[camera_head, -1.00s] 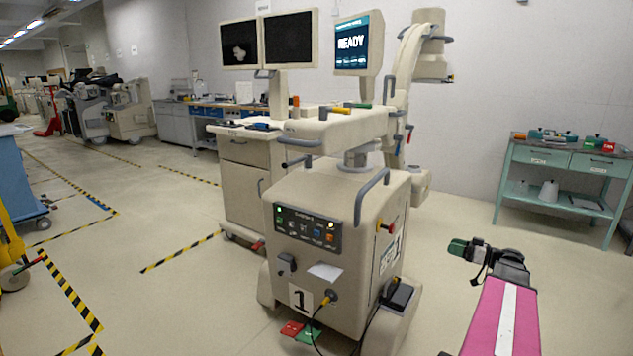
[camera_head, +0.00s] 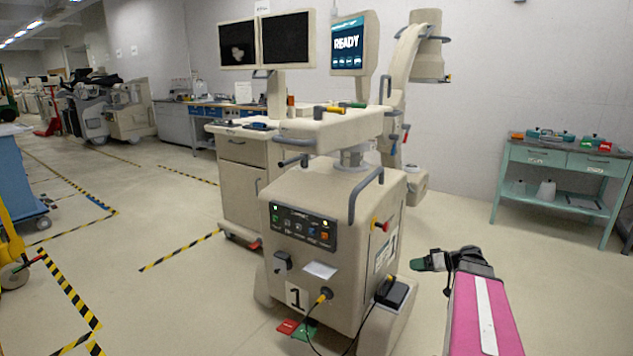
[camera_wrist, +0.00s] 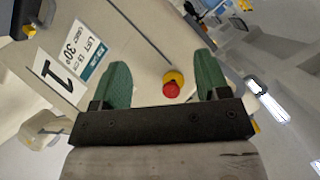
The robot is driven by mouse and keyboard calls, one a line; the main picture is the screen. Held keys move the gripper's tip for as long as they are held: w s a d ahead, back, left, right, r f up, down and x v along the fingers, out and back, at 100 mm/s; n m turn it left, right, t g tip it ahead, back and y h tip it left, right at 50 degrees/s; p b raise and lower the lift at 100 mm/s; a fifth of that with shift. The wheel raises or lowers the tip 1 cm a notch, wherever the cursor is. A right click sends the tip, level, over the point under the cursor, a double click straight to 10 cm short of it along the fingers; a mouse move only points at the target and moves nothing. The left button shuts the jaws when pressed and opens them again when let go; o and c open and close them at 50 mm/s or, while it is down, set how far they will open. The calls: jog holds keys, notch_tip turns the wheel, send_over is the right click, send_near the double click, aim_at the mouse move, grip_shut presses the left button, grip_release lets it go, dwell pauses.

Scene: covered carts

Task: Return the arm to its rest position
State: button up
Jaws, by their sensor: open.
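My gripper (camera_head: 418,262) is at the lower right in the head view, at the end of my pink arm, pointing left toward the cream machine marked 1 (camera_head: 330,215). In the wrist view my gripper (camera_wrist: 167,85) has its two green fingers spread apart with nothing between them that it holds. A red button with a yellow collar (camera_wrist: 172,84) on the machine shows in the gap between the fingers, beyond them. From the head view the fingers look close to the machine's lower right side, but I cannot tell the exact gap.
A teal table (camera_head: 560,165) with tools stands at the right wall. A cream cabinet (camera_head: 243,180) stands behind the machine. A black cable hangs from the machine's front. Striped floor tape (camera_head: 75,290) lies at left. The floor between my arm and the teal table is clear.

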jog(key=s+a+f+m+g+h, duration=0.2)
jog(key=s+a+f+h, duration=0.2)
jog(key=a, duration=0.4)
jog(key=s+a+f+m+g+h, duration=0.3)
jog(key=s+a+f+h, duration=0.2)
jog(key=s+a+h, duration=0.2)
jog(key=shift+a+f+h, duration=0.2)
jog(key=shift+a+h, duration=0.4)
jog(key=shift+a, duration=0.3)
